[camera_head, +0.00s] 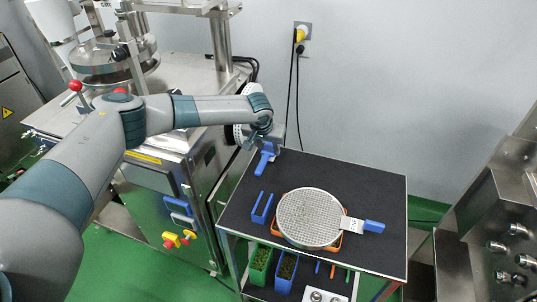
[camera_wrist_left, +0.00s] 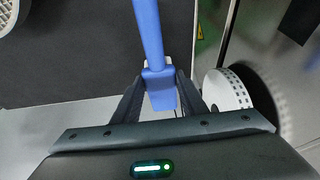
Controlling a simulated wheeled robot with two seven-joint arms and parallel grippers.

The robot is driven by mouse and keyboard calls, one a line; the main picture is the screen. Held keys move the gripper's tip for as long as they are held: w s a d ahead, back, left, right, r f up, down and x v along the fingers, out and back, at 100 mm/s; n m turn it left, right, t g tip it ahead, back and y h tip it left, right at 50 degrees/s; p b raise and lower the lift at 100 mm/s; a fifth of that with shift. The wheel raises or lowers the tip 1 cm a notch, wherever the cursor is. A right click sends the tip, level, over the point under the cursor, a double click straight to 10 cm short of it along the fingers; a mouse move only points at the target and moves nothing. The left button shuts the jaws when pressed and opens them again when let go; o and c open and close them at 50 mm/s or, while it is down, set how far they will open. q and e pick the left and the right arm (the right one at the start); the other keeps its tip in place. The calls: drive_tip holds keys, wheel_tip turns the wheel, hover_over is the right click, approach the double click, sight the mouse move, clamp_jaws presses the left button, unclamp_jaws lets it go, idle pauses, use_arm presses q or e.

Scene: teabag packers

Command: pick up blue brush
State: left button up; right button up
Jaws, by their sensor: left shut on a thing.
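The blue brush (camera_head: 266,158) is at the back left corner of the black-topped table (camera_head: 365,185). My left gripper (camera_head: 272,138) is shut on it. In the left wrist view, the brush (camera_wrist_left: 149,32) stands between the two dark fingers (camera_wrist_left: 160,82), its long narrow part reaching away past the fingertips. In the head view its lower end shows against the table top; I cannot tell if it touches. My right gripper is not in view.
A round mesh sieve (camera_head: 310,217) with a blue handle (camera_head: 374,226) lies over an orange tray (camera_head: 281,193). A blue bracket-shaped holder (camera_head: 262,213) stands to its left. Steel machines flank the table left and right. The table's back right is clear.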

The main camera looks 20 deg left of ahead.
use_arm(q)
drive_tip(key=shift+d+r+b, duration=0.1)
drive_tip(key=shift+r+b, duration=0.25)
drive_tip(key=shift+r, duration=0.3)
drive_tip(key=s+d+r+b, duration=0.2)
drive_tip(key=d+r+b, duration=0.2)
drive_tip(key=d+r, duration=0.3)
drive_tip(key=d, duration=0.4)
drive_tip(key=shift+s+d, duration=0.15)
drive_tip(key=shift+s, duration=0.05)
drive_tip(key=o, duration=0.6)
drive_tip(key=shift+c, duration=0.2)
drive_tip(key=c, duration=0.6)
drive_tip(key=s+a+r, duration=0.1)
drive_tip(key=s+a, duration=0.2)
drive_tip(key=s, duration=0.4)
drive_tip(key=s+a+r, duration=0.2)
drive_tip(key=s+a, duration=0.1)
drive_tip(key=s, duration=0.3)
drive_tip(key=s+a+r, duration=0.1)
drive_tip(key=s+a, duration=0.2)
drive_tip(key=s, duration=0.4)
drive_tip(key=shift+s+a+r, duration=0.15)
drive_tip(key=shift+s+a, duration=0.1)
drive_tip(key=shift+s, duration=0.1)
